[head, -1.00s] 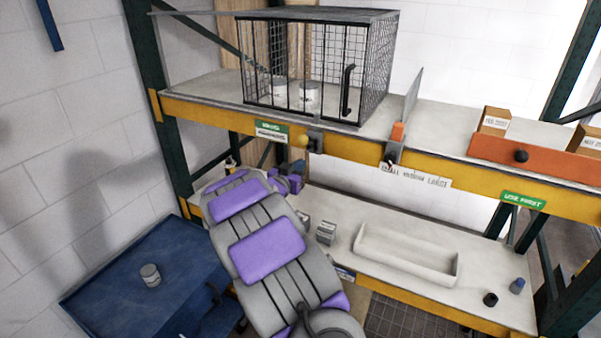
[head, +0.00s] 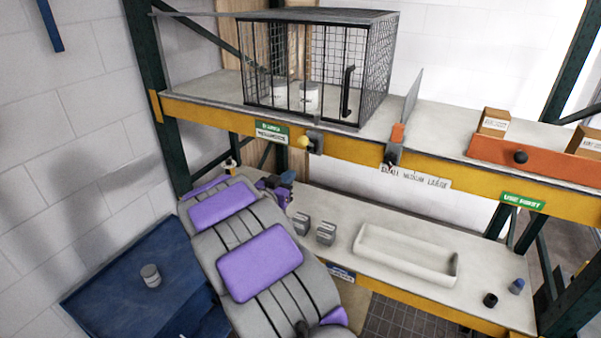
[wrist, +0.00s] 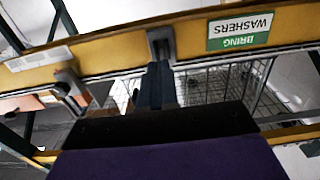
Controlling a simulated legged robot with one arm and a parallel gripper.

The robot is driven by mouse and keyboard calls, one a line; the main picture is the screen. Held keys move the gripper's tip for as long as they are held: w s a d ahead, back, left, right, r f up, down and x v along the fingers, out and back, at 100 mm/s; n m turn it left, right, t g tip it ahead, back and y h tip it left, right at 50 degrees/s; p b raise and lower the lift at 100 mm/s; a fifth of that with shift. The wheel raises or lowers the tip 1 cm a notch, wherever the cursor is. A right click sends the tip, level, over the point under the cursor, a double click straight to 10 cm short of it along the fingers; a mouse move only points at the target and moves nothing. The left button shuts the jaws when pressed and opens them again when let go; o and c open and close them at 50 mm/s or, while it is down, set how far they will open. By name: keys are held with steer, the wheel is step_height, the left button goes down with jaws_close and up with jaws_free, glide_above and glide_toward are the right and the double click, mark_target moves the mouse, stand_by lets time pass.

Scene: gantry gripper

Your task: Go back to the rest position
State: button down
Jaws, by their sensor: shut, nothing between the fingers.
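My gripper (wrist: 155,85) shows in the wrist view as dark fingers held together, with nothing between them. Behind them are the yellow shelf beam (wrist: 205,48) and its green sign (wrist: 239,30). In the head view my grey and purple arm reaches up from the bottom centre. Its dark end, with my gripper (head: 284,180), is small and partly hidden, below the upper shelf's front beam (head: 225,118) and over the back left of the lower shelf.
A wire cage (head: 375,70) with white tins stands on the upper shelf. The lower shelf holds two grey blocks (head: 326,233), a pale tray (head: 405,262) and small cups at right. A blue table (head: 110,290) with a tin (head: 150,275) is at left.

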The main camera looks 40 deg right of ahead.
stand_by(0.4)
steer(key=w+a+f+n+t+y+b, duration=0.2)
steer(key=a+f+y+b, duration=0.15)
steer(key=a, duration=0.25)
steer(key=w+a+f+n+t+y+b, duration=0.2)
steer(key=a+y+b, duration=0.1)
steer(key=a+y, duration=0.25)
steer(key=s+a+f+n+g+y+b, duration=0.1)
steer(key=s+a+f+n+y+b, duration=0.2)
steer(key=a, duration=0.5)
steer(key=s+a+f+n+g+y+b, duration=0.1)
steer(key=s+a+f+n+y+b, duration=0.15)
steer(key=s+a+f, duration=0.4)
steer(key=s+a+f+n+g+y+b, duration=0.1)
steer(key=s+a+f+g+y+b, duration=0.15)
steer(key=s+a, duration=0.4)
steer(key=s+f+n+g+b, duration=0.1)
steer(key=s+f+g+b, duration=0.2)
steer(key=s, duration=1.1)
steer(key=s+f+n+g+b, duration=0.2)
steer(key=s+f+g+b, duration=0.2)
steer(key=s, duration=1)
steer(key=shift+s+d+g, duration=0.15)
steer(key=shift+s+g, duration=0.15)
steer(key=shift+g, duration=0.15)
